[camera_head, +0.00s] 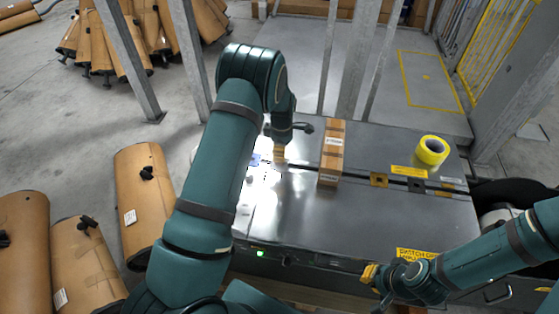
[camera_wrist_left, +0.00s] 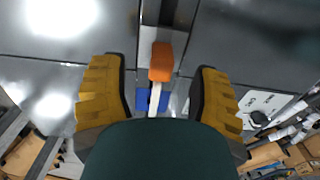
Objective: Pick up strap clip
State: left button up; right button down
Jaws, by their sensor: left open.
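In the left wrist view, an orange piece with a pale strip below it (camera_wrist_left: 161,62), which I take for the strap clip, lies on the grey metal table top (camera_wrist_left: 60,75). A small blue patch (camera_wrist_left: 142,99) shows beside the strip. My left gripper (camera_wrist_left: 158,78) is open, with its yellow fingers on either side of the piece and apart from it. In the head view my left gripper (camera_head: 279,154) points down over the table's left part, and the arm hides much there. My right gripper (camera_head: 370,275) is near the table's front right edge; its jaw opening is unclear.
A narrow cardboard box (camera_head: 332,153) stands just right of the left gripper. A yellow tape roll (camera_head: 432,151) lies at the back right of the table. Brown wrapped mufflers (camera_head: 146,200) lie on the floor at left. Metal posts (camera_head: 356,65) rise behind the table.

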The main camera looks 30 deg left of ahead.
pick_arm(q)
jog(key=f, duration=0.3)
jog(key=f+b, duration=0.1)
jog(key=shift+s+a+f, duration=0.2)
jog(key=shift+a+f, duration=0.1)
jog(key=shift+f, duration=0.1)
jog(key=shift+o, duration=0.2)
grip_shut()
